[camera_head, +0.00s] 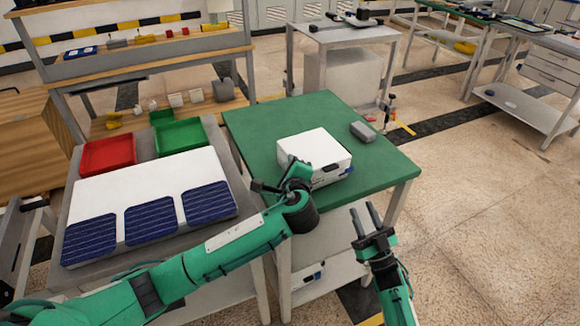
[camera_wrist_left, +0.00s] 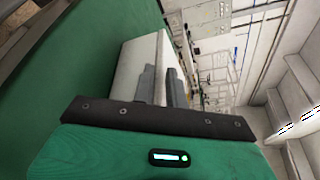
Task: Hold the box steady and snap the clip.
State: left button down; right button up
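A white box (camera_head: 318,151) with dark and blue markings low on its front side stands on the green-topped table (camera_head: 250,140). My left gripper (camera_head: 283,183) is at the box's near left corner; whether it touches the box is unclear. In the left wrist view its grey fingers (camera_wrist_left: 163,86) stand close together in front of the white box (camera_wrist_left: 137,62), and I cannot tell what lies between them. My right gripper (camera_head: 366,220) is open and empty, in front of the table's near right side, apart from the box. I cannot make out the clip for certain.
A small grey object (camera_head: 362,132) lies on the table right of the box. To the left, a bench holds a white panel (camera_head: 150,190) with dark blue cells, a red tray (camera_head: 107,155) and a green tray (camera_head: 181,138). The table top behind the box is clear.

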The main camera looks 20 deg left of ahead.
jog(key=shift+s+n, duration=0.1)
jog(key=shift+n, duration=0.2)
jog(key=c, duration=0.6)
jog(key=shift+s+a+n+g+y, duration=0.1)
jog(key=shift+n+g+y, duration=0.3)
jog(key=shift+n+g, duration=0.2)
grip_shut()
jog(key=s+d+r+n+g+h, duration=0.2)
jog(key=d+n+h, duration=0.1)
jog(key=n, duration=1.3)
jog(key=s+d+r+n+g+h, duration=0.2)
jog(key=r+n+g+h, duration=0.1)
jog(key=n, duration=1.4)
jog(key=shift+s+d+r+n+h, duration=0.25)
jog(key=shift+d+r+n+h, duration=0.05)
jog(key=shift+d+r+h, duration=0.1)
jog(key=shift+f, duration=0.1)
